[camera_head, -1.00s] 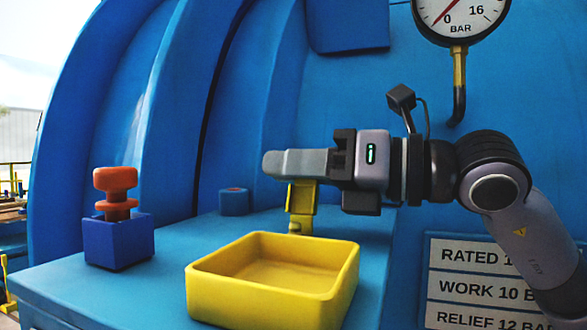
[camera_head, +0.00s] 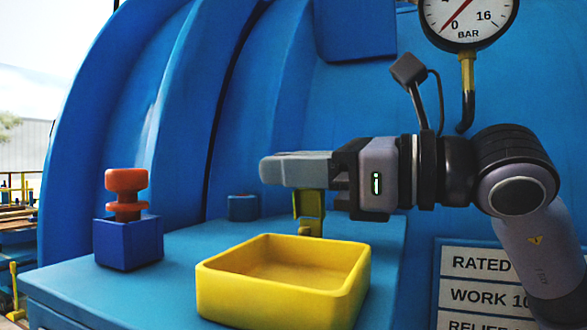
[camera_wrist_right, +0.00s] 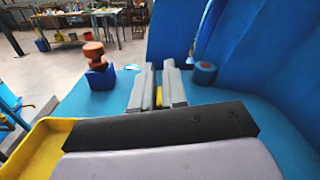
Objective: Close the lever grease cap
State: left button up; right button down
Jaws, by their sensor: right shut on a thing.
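A yellow upright part (camera_head: 308,207), which looks like the lever of the grease cap, stands on the blue ledge behind the yellow tray. Its top is hidden by my right gripper (camera_head: 272,170), which comes in from the right with its fingers pointing left. In the right wrist view a strip of yellow (camera_wrist_right: 159,97) shows between the fingers of my right gripper (camera_wrist_right: 159,66), which are shut on it. I cannot make out a separate cap. My left gripper is not in view.
The yellow tray (camera_head: 283,312) stands at the front of the blue ledge (camera_head: 180,262). A blue block (camera_head: 128,244) with an orange knob (camera_head: 127,194) stands at left. A short blue cylinder (camera_head: 243,207) stands behind. A pressure gauge (camera_head: 467,15) is at upper right.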

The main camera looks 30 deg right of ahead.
dwell(0.3)
jog(key=c, duration=1.2)
grip_release()
jog(key=shift+c, duration=0.2)
jog(key=shift+b+v, duration=0.6)
jog(key=shift+v, duration=3)
